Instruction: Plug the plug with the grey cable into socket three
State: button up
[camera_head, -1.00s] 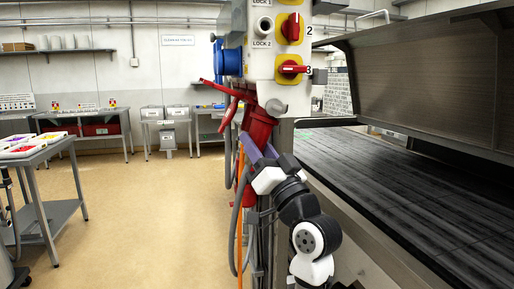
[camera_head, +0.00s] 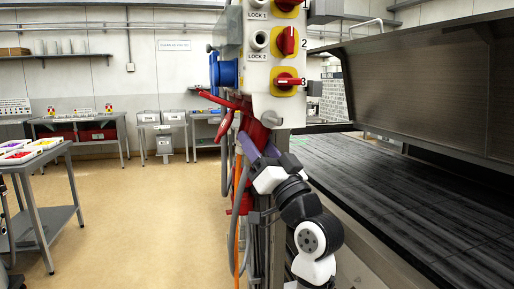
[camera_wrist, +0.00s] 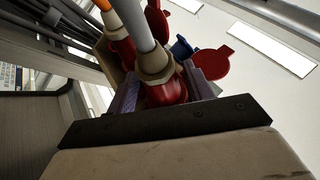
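In the wrist view the red plug with the grey cable (camera_wrist: 165,94) sits between the purple fingers of my gripper (camera_wrist: 163,92), which look closed on its sides. A second red plug with an orange cable (camera_wrist: 122,47) is just to the left. In the head view my gripper (camera_head: 259,148) is below the white switch panel (camera_head: 262,98), near its red sockets. The red number three switch (camera_head: 288,81) is above it.
A blue socket (camera_head: 224,70) and an open red lid (camera_head: 215,99) stick out at the panel's left; a red lid (camera_wrist: 214,62) shows in the wrist view. Grey and orange cables (camera_head: 238,215) hang below. The dryer belt (camera_head: 400,190) is right; open floor (camera_head: 150,220) is left.

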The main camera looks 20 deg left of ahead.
jog(key=shift+o, duration=0.8)
jog(key=shift+a+f, duration=0.1)
jog(key=shift+d+f, duration=0.2)
jog(key=b+v, duration=0.5)
jog(key=v, duration=0.8)
jog(key=shift+s+d, duration=0.15)
jog(key=shift+d, duration=0.05)
